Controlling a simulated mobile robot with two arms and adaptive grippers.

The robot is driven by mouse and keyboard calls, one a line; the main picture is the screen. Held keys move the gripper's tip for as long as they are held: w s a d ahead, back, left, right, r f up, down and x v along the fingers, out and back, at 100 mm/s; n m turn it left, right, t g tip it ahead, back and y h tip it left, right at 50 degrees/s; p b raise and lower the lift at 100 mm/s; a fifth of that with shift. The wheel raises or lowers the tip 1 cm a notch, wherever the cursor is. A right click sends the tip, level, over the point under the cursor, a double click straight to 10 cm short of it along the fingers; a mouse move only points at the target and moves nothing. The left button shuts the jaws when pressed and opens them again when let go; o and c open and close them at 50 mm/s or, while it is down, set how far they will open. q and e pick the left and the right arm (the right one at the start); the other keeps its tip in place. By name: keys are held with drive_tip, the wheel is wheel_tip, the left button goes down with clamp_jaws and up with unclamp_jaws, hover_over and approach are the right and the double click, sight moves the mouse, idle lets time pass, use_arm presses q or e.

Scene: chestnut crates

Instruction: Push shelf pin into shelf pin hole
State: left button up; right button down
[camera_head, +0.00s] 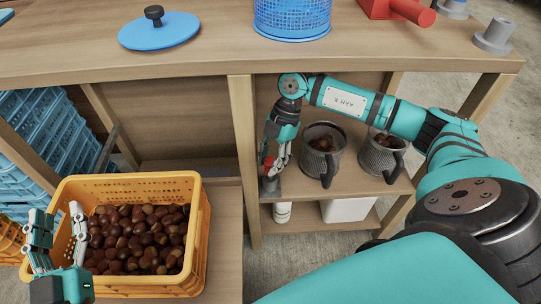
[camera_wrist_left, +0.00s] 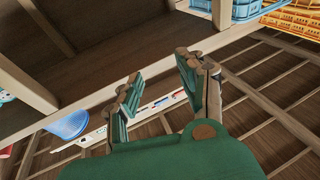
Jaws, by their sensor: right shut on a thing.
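My right gripper (camera_head: 271,160) is inside the shelf unit, close to the right side of the wooden upright (camera_head: 241,150). It points down and is shut on a small red piece (camera_head: 267,163), partly hidden by the fingers. A grey block (camera_head: 269,186) is directly below the fingers at the middle shelf. I cannot make out a shelf pin or a pin hole. My left gripper (camera_head: 55,214) is open and empty at the left rim of the yellow crate (camera_head: 196,240). In the left wrist view, its fingers (camera_wrist_left: 158,68) are apart with nothing between them.
Two dark mugs (camera_head: 312,160) (camera_head: 372,160) with chestnuts stand on the shelf right of my right gripper. Chestnuts (camera_head: 140,238) fill the yellow crate. Blue crates (camera_head: 45,130) are stacked at left. A blue lid (camera_head: 158,34) and blue basket (camera_head: 291,18) lie on the top.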

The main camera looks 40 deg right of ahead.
drive_tip(key=shift+f+b, duration=0.3)
drive_tip(key=shift+f, duration=0.8)
drive_tip(key=c, duration=0.9)
unclamp_jaws()
use_arm(q)
drive_tip(key=r+t, duration=0.1)
drive_tip(key=r, duration=0.1)
drive_tip(key=s+r+t+h, duration=0.1)
drive_tip(key=shift+s+d+r+t, duration=0.1)
drive_tip(key=shift+d+r+t, duration=0.05)
drive_tip(key=shift+r+t, duration=0.2)
use_arm(e)
drive_tip(key=v, duration=0.7)
drive_tip(key=shift+d+r, duration=0.15)
drive_tip(key=shift+r, duration=0.05)
drive_tip(key=shift+s, duration=0.1)
